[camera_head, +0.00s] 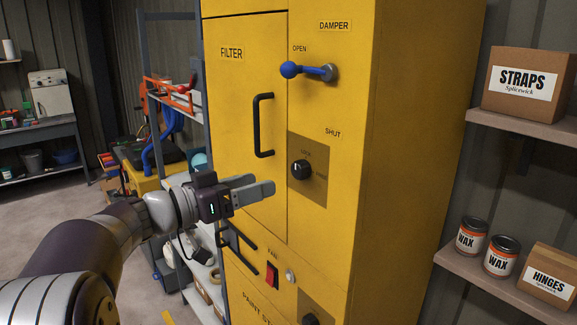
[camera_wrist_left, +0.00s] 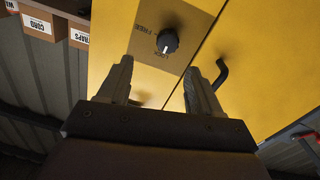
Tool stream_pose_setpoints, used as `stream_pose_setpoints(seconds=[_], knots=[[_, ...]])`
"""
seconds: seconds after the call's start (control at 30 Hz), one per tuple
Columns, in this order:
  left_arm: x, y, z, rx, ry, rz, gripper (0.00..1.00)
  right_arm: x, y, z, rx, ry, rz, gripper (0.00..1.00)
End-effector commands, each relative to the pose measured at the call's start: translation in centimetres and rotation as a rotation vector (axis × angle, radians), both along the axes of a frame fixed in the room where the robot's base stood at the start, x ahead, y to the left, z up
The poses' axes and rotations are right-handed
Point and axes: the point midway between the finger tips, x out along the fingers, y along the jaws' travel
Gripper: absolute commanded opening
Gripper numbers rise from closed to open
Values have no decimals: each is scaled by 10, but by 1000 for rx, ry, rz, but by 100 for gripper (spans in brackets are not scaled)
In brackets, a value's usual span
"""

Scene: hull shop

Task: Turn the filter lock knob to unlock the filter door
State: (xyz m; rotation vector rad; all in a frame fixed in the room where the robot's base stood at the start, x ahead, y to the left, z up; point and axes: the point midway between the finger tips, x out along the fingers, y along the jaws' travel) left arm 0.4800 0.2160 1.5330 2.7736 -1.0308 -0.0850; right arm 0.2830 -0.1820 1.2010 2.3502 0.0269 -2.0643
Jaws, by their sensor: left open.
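The filter lock knob (camera_head: 301,170) is a round black knob on a brown plate, right of the filter door (camera_head: 232,130) on the yellow cabinet. The plate reads LOCK above the knob and FREE to its right, in small print. My left gripper (camera_head: 268,188) is open and empty, left of and slightly below the knob in the head view, apart from it. In the left wrist view, the knob (camera_wrist_left: 167,42) stands beyond and between the two open fingers (camera_wrist_left: 160,85), with a white pointer mark toward its lower edge. My right gripper is not in view.
The door's black handle (camera_head: 262,125) is left of the knob. A blue damper lever (camera_head: 308,71) sits above, and a red fan switch (camera_head: 272,275) below. Shelves at right hold a straps box (camera_head: 527,84) and wax cans (camera_head: 501,256).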

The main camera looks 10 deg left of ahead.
Motion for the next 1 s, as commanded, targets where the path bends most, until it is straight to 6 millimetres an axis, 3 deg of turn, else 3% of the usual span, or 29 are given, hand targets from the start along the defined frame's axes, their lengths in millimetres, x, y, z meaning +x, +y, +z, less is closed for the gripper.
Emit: stream_pose_setpoints(seconds=[0.03, 0.3, 0.7, 0.73, 0.9, 1.0], knots=[[11, -11, 6, -3, 5, -7, 64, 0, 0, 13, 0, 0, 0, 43], [52, -45, 4, 0, 0, -2, 64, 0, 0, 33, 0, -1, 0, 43], [62, -53, 0, 0, 0, 2, 64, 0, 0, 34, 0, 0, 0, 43], [62, -53, 0, 0, 0, 2, 61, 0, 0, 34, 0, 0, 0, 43], [62, -52, 0, 0, 0, 3, 8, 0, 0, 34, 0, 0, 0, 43], [62, -53, 0, 1, 0, 2, 8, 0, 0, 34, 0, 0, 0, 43]])
